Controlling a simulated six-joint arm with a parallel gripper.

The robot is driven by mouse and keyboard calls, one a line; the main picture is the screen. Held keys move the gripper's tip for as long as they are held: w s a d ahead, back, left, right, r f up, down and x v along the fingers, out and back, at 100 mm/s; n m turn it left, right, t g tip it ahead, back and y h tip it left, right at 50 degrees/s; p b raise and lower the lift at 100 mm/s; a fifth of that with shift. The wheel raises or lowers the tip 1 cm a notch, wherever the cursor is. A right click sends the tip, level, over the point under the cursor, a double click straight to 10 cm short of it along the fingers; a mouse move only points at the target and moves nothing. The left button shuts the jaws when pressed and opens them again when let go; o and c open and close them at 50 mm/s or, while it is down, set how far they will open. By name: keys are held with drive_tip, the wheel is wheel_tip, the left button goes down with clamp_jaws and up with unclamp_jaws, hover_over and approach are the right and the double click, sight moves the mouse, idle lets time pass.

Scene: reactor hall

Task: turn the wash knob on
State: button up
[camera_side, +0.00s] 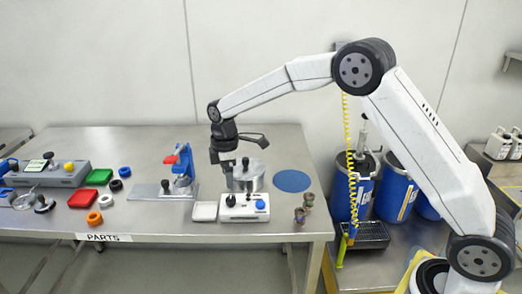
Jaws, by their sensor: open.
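A white control box (244,213) sits near the front edge of the steel table. It has a blue knob (261,204) at its right and a dark knob (231,201) at its left. I cannot read any label, so I cannot tell which is the wash knob. My gripper (239,150) points down with its fingers spread. It is above and behind the box, by the top of a metal pot (247,176) with a black upright handle. The gripper appears empty and clear of both box knobs. It partly hides the pot.
A small white tray (204,211) is left of the box, and two small cups (303,209) stand right. A blue disc (292,180) lies behind them. A blue-and-red press (180,172) stands left. Coloured trays, rings and a grey panel (47,174) fill the far left.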

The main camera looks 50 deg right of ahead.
sight(229, 198)
drive_tip(key=shift+f, duration=3.9)
clamp_jaws()
